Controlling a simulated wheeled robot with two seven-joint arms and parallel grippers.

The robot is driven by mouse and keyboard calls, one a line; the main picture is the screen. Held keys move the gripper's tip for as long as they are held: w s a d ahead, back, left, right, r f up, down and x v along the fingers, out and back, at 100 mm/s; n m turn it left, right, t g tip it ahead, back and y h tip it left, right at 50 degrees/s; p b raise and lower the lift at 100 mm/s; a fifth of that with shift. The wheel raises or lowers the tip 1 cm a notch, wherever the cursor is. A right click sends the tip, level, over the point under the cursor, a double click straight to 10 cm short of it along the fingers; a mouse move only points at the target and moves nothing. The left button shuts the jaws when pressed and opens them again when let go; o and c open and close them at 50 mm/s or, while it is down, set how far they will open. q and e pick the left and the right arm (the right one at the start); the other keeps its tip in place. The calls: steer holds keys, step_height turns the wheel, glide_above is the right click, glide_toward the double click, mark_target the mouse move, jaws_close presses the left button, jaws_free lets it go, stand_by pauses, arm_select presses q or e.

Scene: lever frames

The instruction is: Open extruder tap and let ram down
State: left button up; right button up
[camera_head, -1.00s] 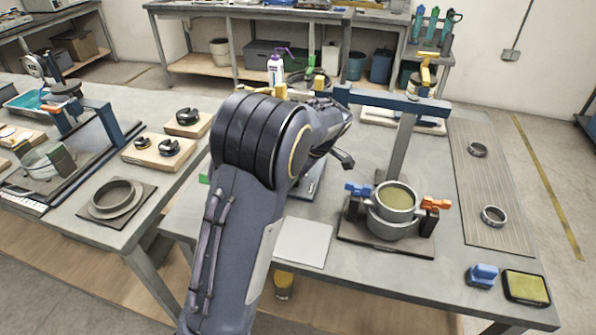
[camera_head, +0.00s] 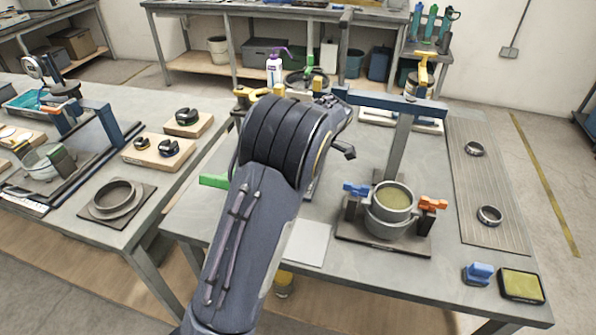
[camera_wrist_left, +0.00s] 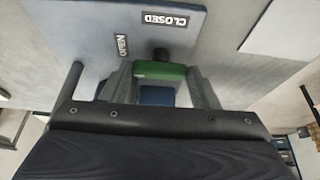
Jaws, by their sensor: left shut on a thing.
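In the left wrist view my left gripper (camera_wrist_left: 160,88) is shut on a green tap handle (camera_wrist_left: 160,70). The handle lies beside a blue-grey plate (camera_wrist_left: 95,25) with an OPEN label (camera_wrist_left: 122,46) and a CLOSED label (camera_wrist_left: 165,20); it is nearer the CLOSED label. In the head view a green bar (camera_head: 214,181) sticks out left of my left arm, which hides the gripper and most of what is behind it. I cannot pick out the ram for certain. My right gripper is not in view.
Right of my arm stand a grey post with a blue crossbar (camera_head: 390,101) and a clamped pot (camera_head: 392,213) with blue and orange levers. A white plate (camera_head: 308,243) lies near the front edge. Rings lie on a ribbed mat (camera_head: 486,190). A second table (camera_head: 60,235) is at left.

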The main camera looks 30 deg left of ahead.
arm_select(q)
steer(key=o, duration=1)
steer(key=v, duration=0.7)
steer(key=shift+d+r, duration=0.15)
steer(key=shift+r, duration=0.2)
